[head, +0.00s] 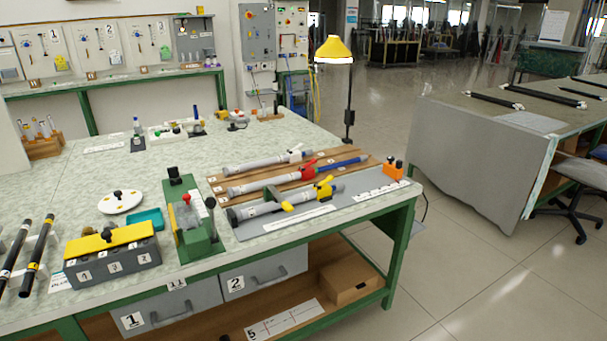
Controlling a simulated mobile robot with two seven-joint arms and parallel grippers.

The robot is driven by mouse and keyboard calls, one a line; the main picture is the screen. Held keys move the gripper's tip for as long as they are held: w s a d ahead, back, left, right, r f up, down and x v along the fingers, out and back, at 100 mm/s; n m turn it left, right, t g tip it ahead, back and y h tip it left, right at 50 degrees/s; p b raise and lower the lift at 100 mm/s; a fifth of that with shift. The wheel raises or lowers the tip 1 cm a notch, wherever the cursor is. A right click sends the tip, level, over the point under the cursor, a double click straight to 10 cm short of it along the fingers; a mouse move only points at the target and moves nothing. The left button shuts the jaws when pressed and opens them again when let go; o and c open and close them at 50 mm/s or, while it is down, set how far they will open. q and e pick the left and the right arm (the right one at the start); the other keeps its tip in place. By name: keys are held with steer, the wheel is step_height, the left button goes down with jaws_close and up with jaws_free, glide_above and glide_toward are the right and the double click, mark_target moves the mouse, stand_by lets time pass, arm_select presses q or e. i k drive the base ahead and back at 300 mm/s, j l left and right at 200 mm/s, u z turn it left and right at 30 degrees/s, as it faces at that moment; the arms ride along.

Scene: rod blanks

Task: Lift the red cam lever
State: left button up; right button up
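A red cam lever (307,166) sits on a clamp around the middle of three rods on the workbench, right of centre. Its handle is tilted up a little above the rod. The middle rod (260,184) is grey on the left of the lever, and a blue rod part (346,162) extends on its right. A white lever (294,153) sits on the rod behind, and a yellow lever (325,187) on the rod in front. Neither of my grippers shows in the head view.
A green fixture (198,240) with a red knob stands left of the rods, beside a dark box with a yellow lid (110,241). A lamp (334,51) rises behind.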

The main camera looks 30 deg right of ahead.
mark_target(314, 161)
steer(key=i+l, duration=0.2)
steer(key=l, duration=0.2)
steer(key=i+l, duration=0.2)
steer(key=l, duration=0.2)
steer(key=i+l+z, duration=0.1)
steer(key=l, duration=0.3)
steer(key=i, duration=0.1)
